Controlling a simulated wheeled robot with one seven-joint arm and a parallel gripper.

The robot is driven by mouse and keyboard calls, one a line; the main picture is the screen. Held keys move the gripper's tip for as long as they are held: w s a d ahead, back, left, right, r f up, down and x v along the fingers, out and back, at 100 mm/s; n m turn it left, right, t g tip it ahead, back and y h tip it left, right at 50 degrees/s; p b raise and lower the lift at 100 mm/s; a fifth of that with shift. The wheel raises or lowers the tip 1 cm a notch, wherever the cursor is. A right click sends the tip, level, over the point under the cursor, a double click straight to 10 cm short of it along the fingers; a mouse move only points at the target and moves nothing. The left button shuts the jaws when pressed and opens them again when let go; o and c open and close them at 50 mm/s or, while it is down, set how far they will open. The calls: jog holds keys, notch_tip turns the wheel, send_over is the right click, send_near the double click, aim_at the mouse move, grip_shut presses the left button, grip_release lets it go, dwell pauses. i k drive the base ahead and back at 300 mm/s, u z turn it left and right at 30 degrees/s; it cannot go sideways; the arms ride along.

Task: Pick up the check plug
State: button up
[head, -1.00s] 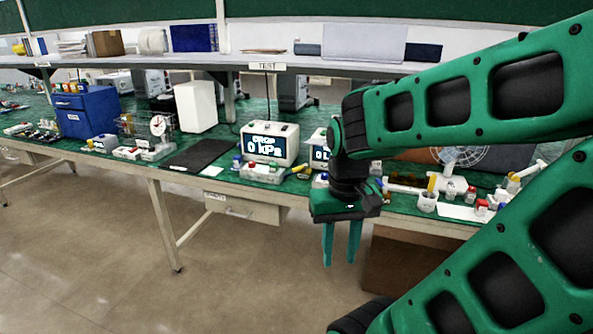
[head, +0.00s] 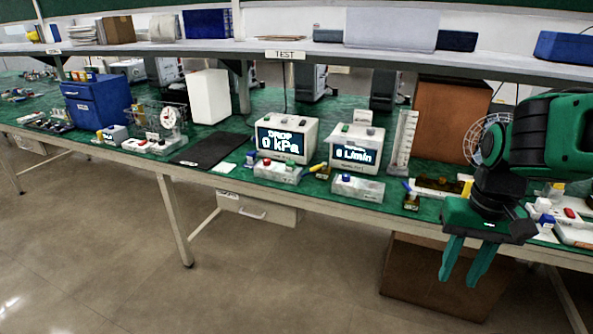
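My gripper (head: 461,278) hangs at the right of the head view, in front of the bench edge. Its two green fingers point down and stand apart with nothing between them. I cannot tell which of the small parts on the bench is the check plug. Small candidates lie near the front edge: a white block with a blue knob (head: 357,188) in front of the L/min meter, and a similar block with a blue knob and a red part (head: 277,171) in front of the kPa meter. My gripper touches neither block.
The green-topped bench (head: 225,185) carries a DROP kPa meter (head: 288,147), an L/min meter (head: 352,158), a black mat (head: 210,150), a blue drawer box (head: 97,105) and a white box (head: 209,97). A shelf (head: 390,55) runs above. A brown box (head: 430,285) stands beneath the bench.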

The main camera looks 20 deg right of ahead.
aim_at(290, 165)
jog(key=z, duration=0.05)
jog(key=i, duration=1)
jog(key=u, duration=0.05)
